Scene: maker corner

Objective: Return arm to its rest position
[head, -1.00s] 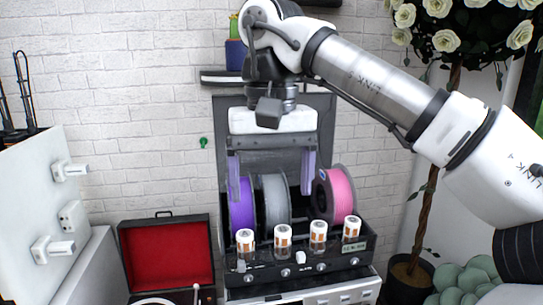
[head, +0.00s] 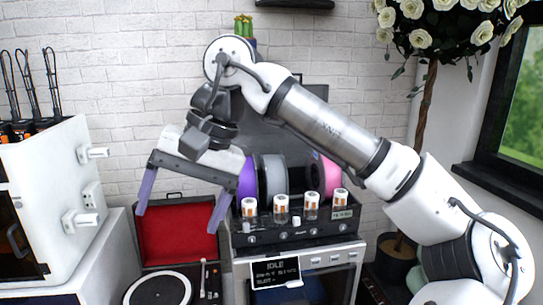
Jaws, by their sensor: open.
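My gripper (head: 179,214) hangs from my bent arm (head: 325,125) in the left middle of the head view. Its two purple-grey fingers are spread wide and point down, tilted a little. Nothing is between them. In the picture, the gripper is in front of the red-lined open case (head: 180,240) and left of the filament spools. The arm reaches in from the lower right, and its upper part hides some of the wall and the dark panel behind the spools.
A black rack (head: 300,233) holds purple, grey (head: 272,176) and pink (head: 327,172) spools and several orange-labelled white jars. A turntable (head: 160,289) is below the gripper. A white cabinet (head: 45,190) stands left. A potted rose tree (head: 428,85) stands right, beside a window.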

